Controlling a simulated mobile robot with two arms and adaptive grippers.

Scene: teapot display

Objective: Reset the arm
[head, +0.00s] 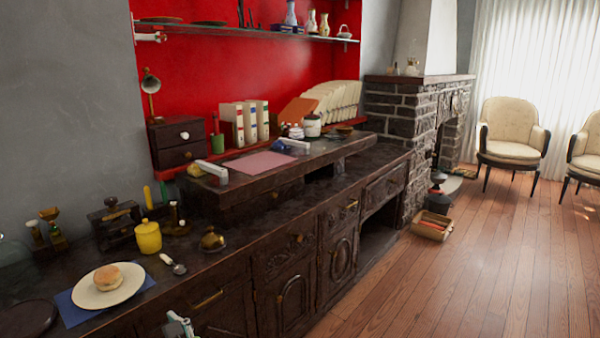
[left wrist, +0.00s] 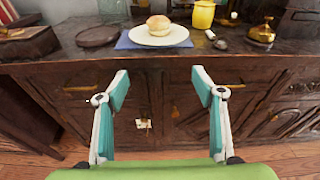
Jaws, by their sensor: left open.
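My left gripper (left wrist: 162,90) is open and empty in the left wrist view. Its two teal and white fingers stand wide apart in front of the dark carved cabinet doors, below the countertop edge. Nothing is between the fingers except the view of the cabinet front. In the head view only a small piece of my left gripper (head: 180,326) shows at the bottom edge, in front of the cabinet. My right gripper is in neither view.
The dark cabinet counter (head: 235,255) carries a plate (head: 90,298) with a bun (head: 108,278), a yellow jar (head: 148,237), a spoon (head: 172,263) and a brass bell (head: 213,240). A box (head: 432,225) sits on the floor. The wooden floor (head: 480,270) at right is mostly clear.

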